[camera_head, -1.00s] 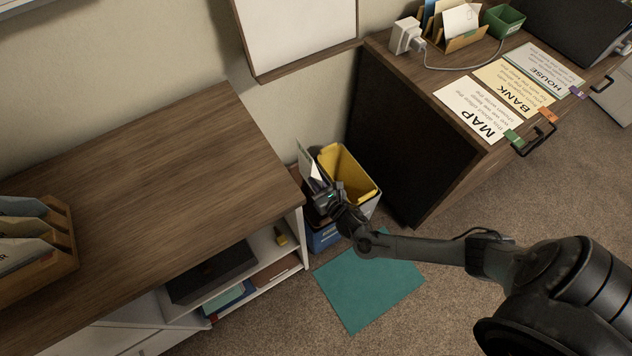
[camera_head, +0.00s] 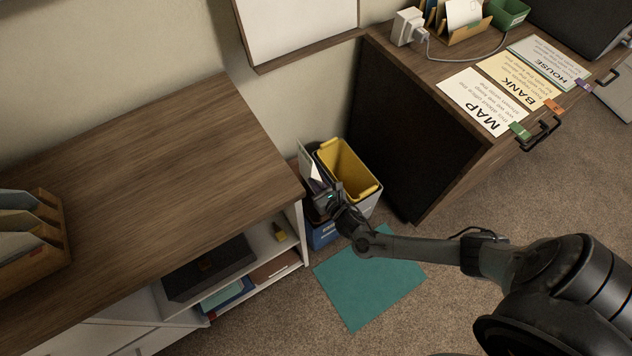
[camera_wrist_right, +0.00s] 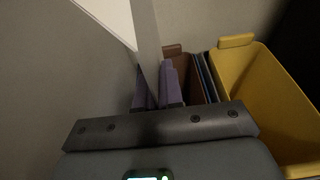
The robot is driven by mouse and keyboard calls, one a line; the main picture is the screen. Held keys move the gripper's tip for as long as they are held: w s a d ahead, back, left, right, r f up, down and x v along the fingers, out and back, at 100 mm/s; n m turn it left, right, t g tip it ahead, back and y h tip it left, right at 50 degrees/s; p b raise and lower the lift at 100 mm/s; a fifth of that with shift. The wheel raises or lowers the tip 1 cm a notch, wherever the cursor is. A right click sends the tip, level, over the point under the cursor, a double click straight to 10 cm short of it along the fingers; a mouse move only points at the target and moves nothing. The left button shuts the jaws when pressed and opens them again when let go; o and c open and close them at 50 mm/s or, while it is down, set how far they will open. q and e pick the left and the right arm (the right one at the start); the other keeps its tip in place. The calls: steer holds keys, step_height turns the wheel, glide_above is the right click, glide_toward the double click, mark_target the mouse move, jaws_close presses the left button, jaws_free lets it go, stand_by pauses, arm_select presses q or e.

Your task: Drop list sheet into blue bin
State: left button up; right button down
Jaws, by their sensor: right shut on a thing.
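My right gripper (camera_head: 321,188) is shut on a thin pale sheet (camera_head: 307,160) and holds it upright. The sheet has a white face and a greenish edge; any writing on it cannot be read. In the right wrist view the sheet (camera_wrist_right: 148,40) rises between the two purplish finger pads (camera_wrist_right: 158,86). The blue bin (camera_head: 321,235) stands on the floor beside the cabinet, below my gripper, which hides much of its top. A brown inner wall (camera_wrist_right: 190,76) shows just beyond the fingers. My left gripper is not in view.
A yellow-lined bin (camera_head: 347,165) stands right beside the blue bin. The wooden cabinet (camera_head: 170,150) is close on the left, the dark-sided desk (camera_head: 400,130) on the right, the wall behind. A teal mat (camera_head: 370,285) lies on the carpet in front.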

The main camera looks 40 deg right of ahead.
steer(key=shift+f+b, duration=0.7)
steer(key=shift+f, duration=0.5)
steer(key=shift+f+b, duration=0.85)
steer(key=shift+f, duration=0.85)
steer(key=c, duration=1.2)
jaws_free()
steer(key=shift+f, duration=0.15)
steer(key=shift+s, duration=0.1)
steer(key=shift+s+r, duration=0.2)
steer(key=shift+s, duration=0.1)
steer(key=p+v, duration=0.2)
steer(key=v, duration=0.2)
steer(key=p+v, duration=0.2)
steer(key=v, duration=0.2)
steer(key=shift+s+a+r+p, duration=0.1)
steer(key=shift+s+r+p, duration=0.1)
steer(key=shift+r+p, duration=0.1)
steer(key=shift+s+r+p, duration=0.25)
steer(key=shift+s+p, duration=0.1)
steer(key=shift+s, duration=0.1)
steer(key=shift+s+a, duration=0.1)
steer(key=shift+s, duration=0.15)
